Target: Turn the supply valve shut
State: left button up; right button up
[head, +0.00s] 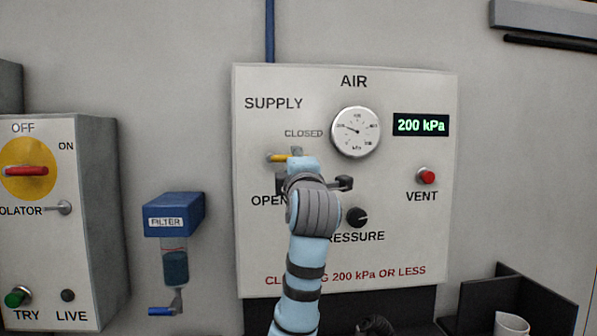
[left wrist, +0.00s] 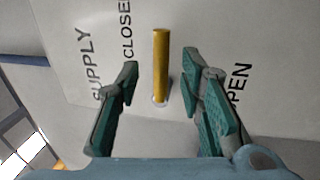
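The supply valve has a yellow lever (head: 279,158) on the AIR panel (head: 420,240), between the words CLOSED and OPEN. Most of it is hidden behind my left arm in the head view. In the left wrist view the lever (left wrist: 161,62) shows whole, with a pale end. My left gripper (left wrist: 160,70) is open, its two teal-padded fingers on either side of the lever, with gaps visible on both sides. A dark shape (head: 375,326) at the bottom edge of the head view may be part of my right gripper; its fingers do not show.
A round gauge (head: 355,132), a display (head: 420,125) reading 200 kPa, a red VENT button (head: 426,177) and a black pressure knob (head: 357,217) sit near my arm. A blue filter (head: 173,215) and isolator box (head: 62,250) stand left.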

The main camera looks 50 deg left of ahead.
pick_arm(q)
jog(key=v, duration=0.7)
jog(key=shift+d, duration=0.2)
jog(key=shift+a, duration=0.1)
